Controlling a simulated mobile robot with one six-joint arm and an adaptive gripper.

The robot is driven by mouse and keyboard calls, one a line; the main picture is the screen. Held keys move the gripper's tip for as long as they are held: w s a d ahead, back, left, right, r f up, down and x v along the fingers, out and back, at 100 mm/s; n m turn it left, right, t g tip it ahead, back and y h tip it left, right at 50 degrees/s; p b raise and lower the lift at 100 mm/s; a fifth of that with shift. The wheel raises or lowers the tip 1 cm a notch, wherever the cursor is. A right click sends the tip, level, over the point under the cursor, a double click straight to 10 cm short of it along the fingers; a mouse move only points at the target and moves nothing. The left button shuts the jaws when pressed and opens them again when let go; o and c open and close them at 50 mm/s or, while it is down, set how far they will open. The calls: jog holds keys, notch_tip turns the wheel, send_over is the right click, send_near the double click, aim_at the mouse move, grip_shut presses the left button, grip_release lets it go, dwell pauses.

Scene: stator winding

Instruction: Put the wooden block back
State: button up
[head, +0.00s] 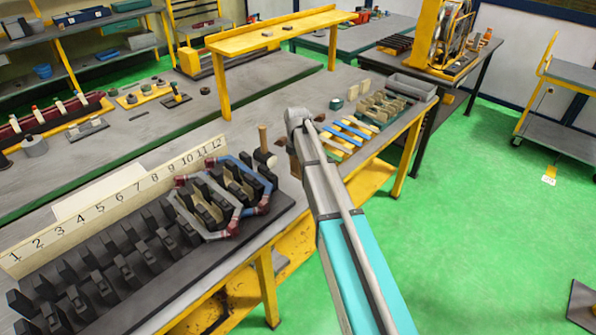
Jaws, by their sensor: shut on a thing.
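My arm reaches in from the lower right, and its wrist bends down over the near workbench (325,88). My gripper (291,150) is below the wrist, small and partly hidden by my arm. It is shut on a small brown piece (294,167), which looks like the wooden block. Whether that piece touches the bench top is unclear. Two pale wooden pieces (364,87) stand upright farther back on the bench, apart from my gripper.
A mallet (264,147) stands just left of my gripper. The numbered slotted stator (120,255) with taped coils (215,210) lies left. A rack with blue and yellow strips (350,132), a green tape roll (336,104) and a grey tray (411,87) are right. A yellow shelf (280,32) spans behind.

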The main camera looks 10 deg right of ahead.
aim_at(297, 170)
jog(key=shift+f, duration=0.1)
jog(key=shift+w+f+b, duration=0.4)
jog(key=shift+f+b, duration=0.1)
jog(key=shift+b, duration=0.1)
jog(key=shift+f+b, duration=1.4)
jog(key=shift+b, duration=0.05)
jog(key=shift+f, duration=0.15)
jog(key=o, duration=1.3)
jog(key=shift+r, duration=0.2)
notch_tip(297, 170, up, 12)
jog(key=p, duration=1.2)
